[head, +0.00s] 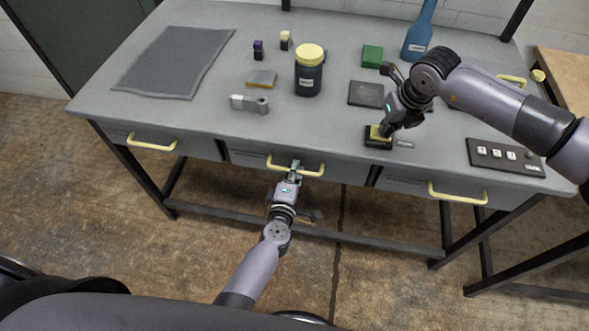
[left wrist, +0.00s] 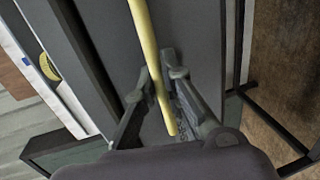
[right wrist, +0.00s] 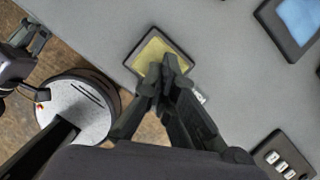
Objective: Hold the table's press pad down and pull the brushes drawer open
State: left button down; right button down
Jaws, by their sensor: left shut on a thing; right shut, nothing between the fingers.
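The press pad (head: 373,141) is a yellow square in a dark frame near the table's front edge, and it also shows in the right wrist view (right wrist: 150,50). My right gripper (head: 386,129) is shut and empty, pointing down with its fingertips on the pad. How far the pad is pressed cannot be told. The middle drawer (head: 342,172) has a yellow bar handle (head: 312,173). My left gripper (head: 295,168) is shut on this handle, and the left wrist view shows the bar (left wrist: 143,30) between its fingers. The drawer looks closed or nearly so. I cannot read its label.
Other drawers with yellow handles sit to the left (head: 152,146) and right (head: 457,198). On the grey table (head: 210,110) are a dark jar with a yellow lid (head: 309,72), a blue bottle (head: 419,35), a mat (head: 175,62) and a switch panel (head: 505,157). Floor before the drawers is open.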

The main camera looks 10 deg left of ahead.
jog(key=shift+s+f, duration=0.1)
jog(key=shift+f, duration=0.05)
pick_arm(q)
jog(key=f+v, duration=0.1)
jog(key=v, duration=0.5)
jog(key=shift+f, duration=0.1)
jog(key=c, duration=1.7)
grip_release()
jog(key=v, duration=1.2)
jog(key=shift+s, duration=0.1)
